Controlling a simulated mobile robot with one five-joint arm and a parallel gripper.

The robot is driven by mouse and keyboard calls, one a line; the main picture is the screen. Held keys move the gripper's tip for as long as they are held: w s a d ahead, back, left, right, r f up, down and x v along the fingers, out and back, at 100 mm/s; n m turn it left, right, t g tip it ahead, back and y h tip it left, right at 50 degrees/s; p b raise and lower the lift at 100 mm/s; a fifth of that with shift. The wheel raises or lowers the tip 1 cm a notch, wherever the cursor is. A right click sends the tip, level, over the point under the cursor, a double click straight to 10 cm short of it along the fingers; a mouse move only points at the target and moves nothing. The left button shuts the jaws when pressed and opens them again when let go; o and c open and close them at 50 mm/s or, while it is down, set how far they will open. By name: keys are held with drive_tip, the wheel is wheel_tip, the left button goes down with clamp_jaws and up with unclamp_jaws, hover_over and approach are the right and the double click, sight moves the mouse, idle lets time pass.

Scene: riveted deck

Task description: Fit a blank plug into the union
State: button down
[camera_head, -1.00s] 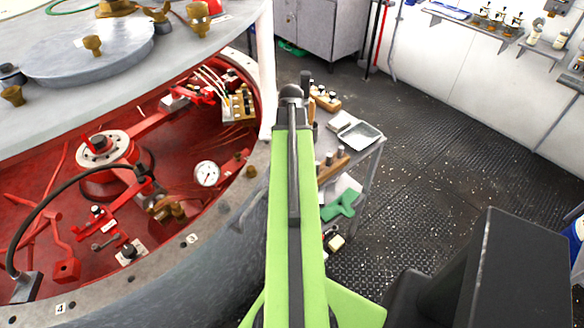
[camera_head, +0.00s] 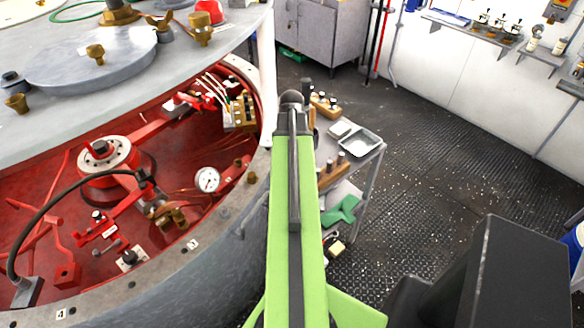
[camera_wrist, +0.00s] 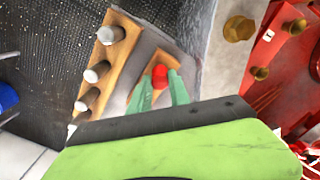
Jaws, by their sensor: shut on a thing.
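In the wrist view my gripper (camera_wrist: 164,90) has its green fingers shut on a small red plug (camera_wrist: 160,72), which shows between the fingertips. The plug is over or close to a wooden block (camera_wrist: 143,101); I cannot tell whether it touches. Another brass fitting cluster (camera_head: 240,112) with wires is at the well's upper right.
A wooden rack (camera_wrist: 105,62) with several pale-topped cylinders lies left of my gripper. A small bench (camera_head: 372,154) with trays stands right of my arm. The grey rim (camera_head: 150,262) borders the red well. A pressure gauge (camera_head: 207,180) is inside. Open deck (camera_head: 430,190) lies right.

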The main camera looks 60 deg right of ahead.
drive_tip(key=shift+r+p, duration=1.85)
drive_tip(key=shift+r, duration=0.15)
